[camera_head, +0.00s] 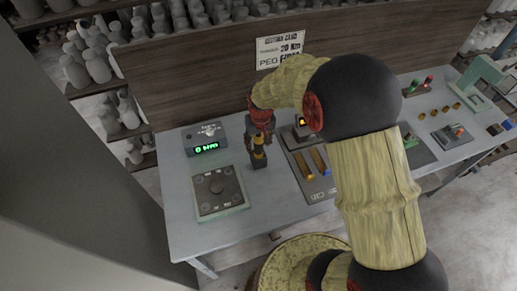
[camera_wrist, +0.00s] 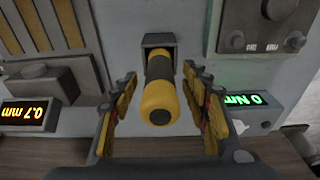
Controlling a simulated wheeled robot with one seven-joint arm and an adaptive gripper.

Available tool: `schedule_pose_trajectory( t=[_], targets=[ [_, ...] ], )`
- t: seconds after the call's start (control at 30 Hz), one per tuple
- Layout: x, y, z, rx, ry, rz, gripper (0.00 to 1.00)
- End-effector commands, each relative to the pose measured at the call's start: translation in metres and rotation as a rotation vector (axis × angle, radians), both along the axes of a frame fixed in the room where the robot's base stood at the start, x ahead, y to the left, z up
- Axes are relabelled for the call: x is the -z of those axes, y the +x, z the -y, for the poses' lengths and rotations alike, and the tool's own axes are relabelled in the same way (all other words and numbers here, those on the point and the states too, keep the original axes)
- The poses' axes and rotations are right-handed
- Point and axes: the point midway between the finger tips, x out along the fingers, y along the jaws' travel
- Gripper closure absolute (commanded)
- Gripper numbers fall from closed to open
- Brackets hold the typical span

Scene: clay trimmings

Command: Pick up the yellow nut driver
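The yellow nut driver (camera_wrist: 160,92) has a yellow handle with a black band. In the wrist view it stands in a small grey holder (camera_wrist: 158,40), its rounded yellow end toward the camera. It also shows in the head view (camera_head: 259,155), below my gripper (camera_head: 260,138). In the wrist view the two fingers of my gripper (camera_wrist: 159,76) are apart, one on each side of the handle. A narrow gap shows between the handle and each finger. The lower shaft of the driver is hidden in the holder.
A box with a green display (camera_head: 206,147) and a grey square plate device (camera_head: 218,191) stand left of the driver on the table (camera_head: 182,210). A panel with yellow bars (camera_head: 318,160) lies close on the right. A wooden back board (camera_head: 200,65) rises behind.

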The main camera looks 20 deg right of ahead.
Motion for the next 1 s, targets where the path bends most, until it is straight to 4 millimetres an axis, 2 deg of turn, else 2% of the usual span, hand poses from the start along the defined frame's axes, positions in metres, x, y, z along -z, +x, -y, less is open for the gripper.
schedule_pose_trajectory(
  t=[0.77,1.0],
  targets=[
    [-0.0001,-0.0002,0.0000,0.000,0.000,-0.001,1.00],
    [-0.0010,0.0006,0.0000,0.000,0.000,0.001,1.00]
  ],
)
